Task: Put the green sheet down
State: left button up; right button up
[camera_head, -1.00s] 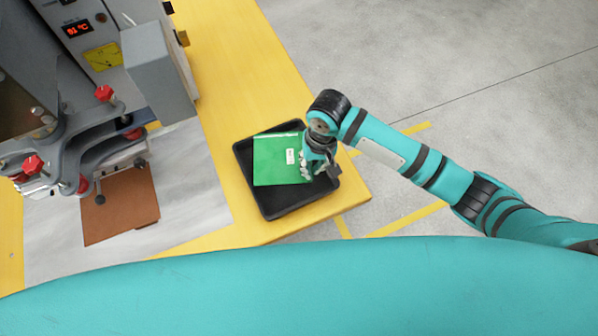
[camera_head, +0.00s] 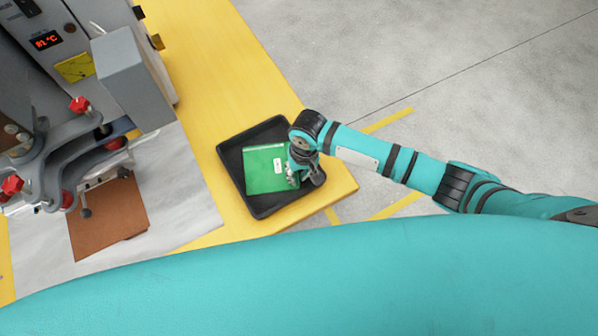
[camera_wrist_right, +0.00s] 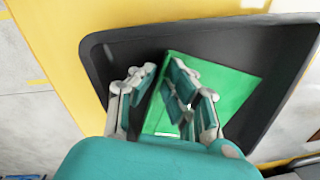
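The green sheet (camera_head: 266,172) lies in the black tray (camera_head: 232,166) on the yellow table, with a small white label near its right side. My right gripper (camera_head: 300,173) is over the sheet's right edge. In the right wrist view, the fingers of the gripper (camera_wrist_right: 160,92) are spread apart with a gap between them, and the green sheet (camera_wrist_right: 232,88) lies below and beside them. The fingers hide part of its edge, so I cannot tell whether one still touches it. My left gripper is not in view.
The yellow table (camera_head: 215,60) is bare behind the tray. Grey floor is open at the right.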

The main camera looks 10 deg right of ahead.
jog(key=shift+o, duration=1.3)
notch_tip(320, 180, up, 12)
jog(key=d, duration=0.1)
